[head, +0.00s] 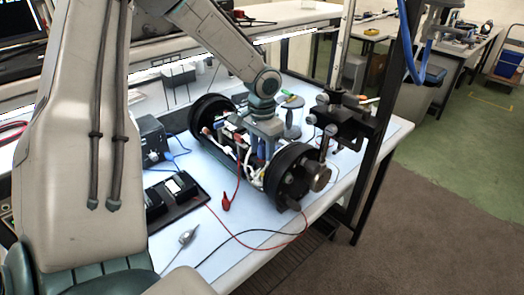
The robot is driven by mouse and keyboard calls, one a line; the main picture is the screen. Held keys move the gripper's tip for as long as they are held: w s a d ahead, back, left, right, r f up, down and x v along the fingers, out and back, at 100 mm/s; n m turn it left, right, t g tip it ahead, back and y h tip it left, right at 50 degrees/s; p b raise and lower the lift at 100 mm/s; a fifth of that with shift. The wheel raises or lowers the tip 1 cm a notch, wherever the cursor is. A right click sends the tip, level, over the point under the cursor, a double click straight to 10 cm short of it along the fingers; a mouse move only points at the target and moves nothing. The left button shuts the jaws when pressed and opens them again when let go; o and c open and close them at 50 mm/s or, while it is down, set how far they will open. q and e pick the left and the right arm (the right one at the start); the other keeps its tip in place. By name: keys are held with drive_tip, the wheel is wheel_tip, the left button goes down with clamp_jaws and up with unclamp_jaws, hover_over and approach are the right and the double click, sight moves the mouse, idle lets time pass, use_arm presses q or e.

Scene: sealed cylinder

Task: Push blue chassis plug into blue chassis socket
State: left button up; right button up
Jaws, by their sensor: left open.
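A cylinder assembly (206,108) with black end rings lies on the pale blue bench mat, its middle open on a chassis of boards and wires. My left gripper (264,142) points down over this open middle, its jaws open around or just above the chassis parts. Small blue parts (261,152) show right below the fingers. I cannot tell which is the blue chassis plug and which the socket, or whether they touch. The fingertips are partly hidden among the wires. My right gripper is not in view.
A black battery-like tray (176,198) and a dark box (152,140) lie left of the cylinder. A red clip lead (226,202) and a black cable cross the mat in front. A black clamp fixture (345,118) and a bench post stand close on the right.

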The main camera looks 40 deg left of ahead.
sight(262, 144)
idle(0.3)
use_arm(q)
clamp_jaws()
drive_tip(key=shift+r, duration=0.15)
drive_tip(key=shift+r+p, duration=2.65)
drive_tip(key=shift+r, duration=0.25)
